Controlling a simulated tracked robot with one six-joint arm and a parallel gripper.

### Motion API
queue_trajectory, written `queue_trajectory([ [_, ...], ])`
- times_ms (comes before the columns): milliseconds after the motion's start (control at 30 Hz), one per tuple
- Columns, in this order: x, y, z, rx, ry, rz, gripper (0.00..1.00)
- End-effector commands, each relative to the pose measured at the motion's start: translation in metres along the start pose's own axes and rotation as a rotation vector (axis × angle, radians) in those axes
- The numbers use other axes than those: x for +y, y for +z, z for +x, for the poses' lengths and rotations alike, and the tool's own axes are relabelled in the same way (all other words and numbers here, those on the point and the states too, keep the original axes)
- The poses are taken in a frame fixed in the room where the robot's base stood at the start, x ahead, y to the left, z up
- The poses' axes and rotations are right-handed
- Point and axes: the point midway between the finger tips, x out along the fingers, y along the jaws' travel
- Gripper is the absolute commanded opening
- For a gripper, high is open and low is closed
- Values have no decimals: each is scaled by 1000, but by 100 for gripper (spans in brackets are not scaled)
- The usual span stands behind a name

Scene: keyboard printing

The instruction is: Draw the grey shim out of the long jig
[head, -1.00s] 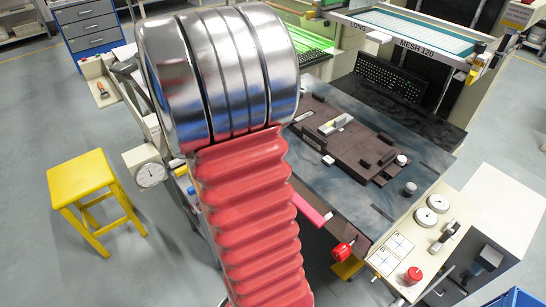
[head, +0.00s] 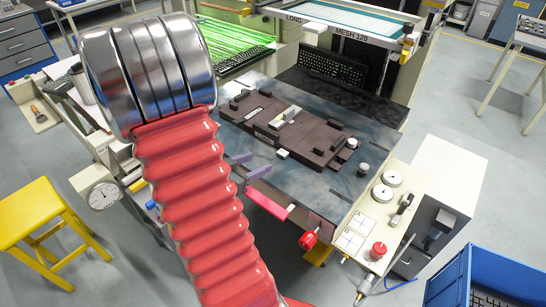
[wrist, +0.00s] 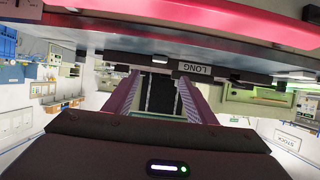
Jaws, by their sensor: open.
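The long jig (head: 322,138) is a dark brown plate with raised blocks, lying flat on the blue-grey table of the press in the head view. A pale grey bar (head: 285,117) with a yellowish part sits across its middle; I cannot tell for sure that it is the grey shim. My gripper (head: 249,167) shows two purple fingers beside my red arm, left of the jig's near side in the picture and apart from it. In the wrist view my gripper (wrist: 158,92) is open, with nothing held between the fingers.
A pink bar (head: 266,204) and a red knob (head: 308,240) are at the table's near edge. A cream panel with round dials (head: 382,193) stands to the right. The framed screen (head: 340,22) is behind. A yellow stool (head: 42,205) is at left.

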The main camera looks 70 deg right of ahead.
Motion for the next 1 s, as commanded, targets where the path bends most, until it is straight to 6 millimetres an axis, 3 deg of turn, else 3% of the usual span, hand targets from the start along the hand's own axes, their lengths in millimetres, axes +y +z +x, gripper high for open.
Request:
queue_trajectory([
  [800, 1, 0, 103, 0, 3, 2, 51],
  [1000, 0, 0, 116, -1, 1, 1, 51],
])
